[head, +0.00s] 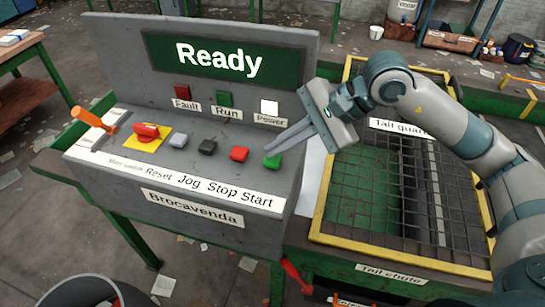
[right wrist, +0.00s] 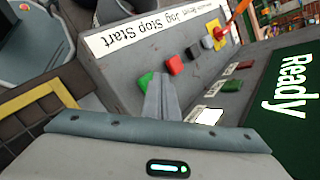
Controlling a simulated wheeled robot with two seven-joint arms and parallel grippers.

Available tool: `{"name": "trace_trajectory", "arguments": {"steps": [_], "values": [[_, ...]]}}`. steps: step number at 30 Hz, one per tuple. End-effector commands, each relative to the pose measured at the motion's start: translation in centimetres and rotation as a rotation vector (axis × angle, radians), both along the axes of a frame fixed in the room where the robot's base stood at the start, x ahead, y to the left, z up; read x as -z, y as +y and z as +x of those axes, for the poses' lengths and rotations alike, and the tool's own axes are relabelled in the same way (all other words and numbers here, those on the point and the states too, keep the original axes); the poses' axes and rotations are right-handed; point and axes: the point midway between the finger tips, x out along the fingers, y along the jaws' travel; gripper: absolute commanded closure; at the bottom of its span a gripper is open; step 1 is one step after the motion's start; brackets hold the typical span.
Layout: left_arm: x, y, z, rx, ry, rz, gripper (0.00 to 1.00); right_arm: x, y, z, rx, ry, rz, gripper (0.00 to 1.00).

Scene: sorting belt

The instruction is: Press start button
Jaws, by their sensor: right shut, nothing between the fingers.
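The green Start button (head: 272,161) is at the right end of the button row on the grey control panel (head: 280,225). My right gripper (head: 268,148) comes in from the right, fingers shut and empty. Its tips point down at the panel, just behind the Start button. In the right wrist view the shut fingers (right wrist: 157,85) partly cover the green button (right wrist: 144,81). I cannot tell whether they touch it. The screen (head: 222,60) reads "Ready". The Power lamp (head: 269,107) looks white; the Run lamp (head: 224,99) is green. My left gripper is not in view.
Left of Start are the red Stop (head: 239,153), black Jog (head: 208,147) and grey Reset (head: 179,140) buttons. The red main switch (head: 146,131) and an orange lever (head: 92,119) are farther left. A yellow-framed mesh guard (head: 385,259) lies to the right, under my right arm.

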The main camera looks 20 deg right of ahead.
Motion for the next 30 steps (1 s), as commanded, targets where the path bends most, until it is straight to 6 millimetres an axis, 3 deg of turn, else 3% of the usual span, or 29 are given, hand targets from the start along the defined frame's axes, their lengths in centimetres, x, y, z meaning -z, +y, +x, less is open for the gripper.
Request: {"name": "trace_trajectory", "arguments": {"steps": [30], "values": [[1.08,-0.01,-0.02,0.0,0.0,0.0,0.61,0.78,0.0,-0.01,-0.001,0.001,0.0,1.0]]}}
